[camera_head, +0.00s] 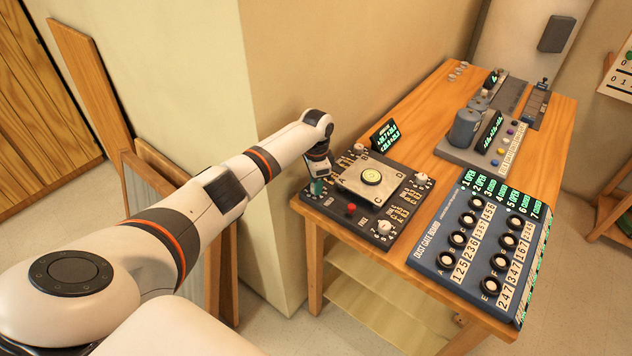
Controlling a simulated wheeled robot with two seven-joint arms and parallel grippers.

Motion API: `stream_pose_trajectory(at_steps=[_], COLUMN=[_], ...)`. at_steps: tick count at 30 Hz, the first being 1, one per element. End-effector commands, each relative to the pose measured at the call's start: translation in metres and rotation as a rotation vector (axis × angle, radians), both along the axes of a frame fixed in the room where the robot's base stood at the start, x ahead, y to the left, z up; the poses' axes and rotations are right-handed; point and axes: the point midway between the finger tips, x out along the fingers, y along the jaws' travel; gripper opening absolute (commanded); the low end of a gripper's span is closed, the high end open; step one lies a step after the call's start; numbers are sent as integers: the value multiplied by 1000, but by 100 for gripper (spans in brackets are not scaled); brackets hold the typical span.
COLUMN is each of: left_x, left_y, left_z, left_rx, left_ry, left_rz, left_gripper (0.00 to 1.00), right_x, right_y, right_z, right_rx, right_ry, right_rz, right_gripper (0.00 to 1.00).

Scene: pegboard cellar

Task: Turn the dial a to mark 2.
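A dark panel (337,210) lies on the near left of the wooden table. It carries small pale dials at its corners: one at the back (360,148), one at the right (421,180) and one at the front (384,228). My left gripper (318,172) points down over the panel's left corner, just above a greenish knob-like part (317,187). I cannot tell whether they touch, and the fingers are too small and hidden to judge their opening. My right gripper is not in view.
The blue Dust Gate Board (450,270) is to the right; a grey device (464,128) is farther back. A wall corner stands close behind my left arm.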

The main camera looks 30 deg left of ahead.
Motion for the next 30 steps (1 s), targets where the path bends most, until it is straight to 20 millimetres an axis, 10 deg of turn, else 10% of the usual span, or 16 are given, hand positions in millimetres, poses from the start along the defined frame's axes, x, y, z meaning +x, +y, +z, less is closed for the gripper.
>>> stream_pose_trajectory(at_steps=[14,30], left_x=[0,1], left_y=[0,0], left_z=[4,102], left_rx=[-1,0], left_ry=[-1,-4], left_rz=[1,1], left_gripper=[50,50], right_x=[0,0], right_y=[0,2], right_z=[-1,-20], right_rx=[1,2], right_ry=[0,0], right_rz=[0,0], right_gripper=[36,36])
